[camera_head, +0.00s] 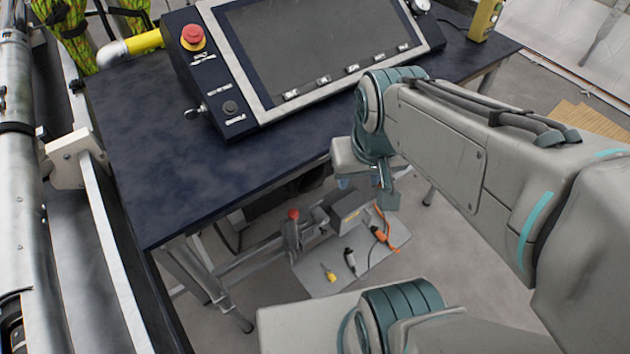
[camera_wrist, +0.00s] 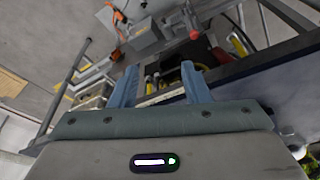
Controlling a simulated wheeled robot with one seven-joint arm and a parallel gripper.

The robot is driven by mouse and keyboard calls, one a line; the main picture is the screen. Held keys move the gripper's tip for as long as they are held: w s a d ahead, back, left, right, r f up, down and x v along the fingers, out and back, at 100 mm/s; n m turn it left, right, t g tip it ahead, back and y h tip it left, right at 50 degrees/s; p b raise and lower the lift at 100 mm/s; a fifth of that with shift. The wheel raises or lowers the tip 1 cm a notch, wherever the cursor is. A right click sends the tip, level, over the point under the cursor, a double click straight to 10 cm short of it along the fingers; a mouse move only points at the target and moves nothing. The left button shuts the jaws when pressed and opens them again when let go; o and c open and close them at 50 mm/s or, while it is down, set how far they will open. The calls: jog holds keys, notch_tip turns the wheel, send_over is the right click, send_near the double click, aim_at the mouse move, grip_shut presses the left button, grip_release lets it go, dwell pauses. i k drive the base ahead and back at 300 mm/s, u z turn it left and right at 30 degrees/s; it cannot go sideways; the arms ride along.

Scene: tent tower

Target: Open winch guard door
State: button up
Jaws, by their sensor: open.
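I cannot make out a winch guard door for certain in either view. In the wrist view my gripper (camera_wrist: 160,75) is open, its two blue fingers apart with nothing held between them. Beyond the fingertips are the dark table frame and small yellow and red parts, too small to name. A grey machine (camera_head: 337,212) with a red knob (camera_head: 293,214) sits low under the table in the head view. It also shows near the top of the wrist view (camera_wrist: 143,35), apart from the fingers.
A dark blue table (camera_head: 150,150) carries a control console (camera_head: 320,45) with a red emergency button (camera_head: 193,35). A yellow container (camera_head: 485,20) stands at its back right. Orange-handled and yellow tools (camera_head: 380,235) lie on a floor plate. A metal rail structure borders the left.

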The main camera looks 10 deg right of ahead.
aim_at(350, 222)
jog(key=z, duration=1.5)
jog(key=i, duration=0.4)
jog(key=u, duration=1.1)
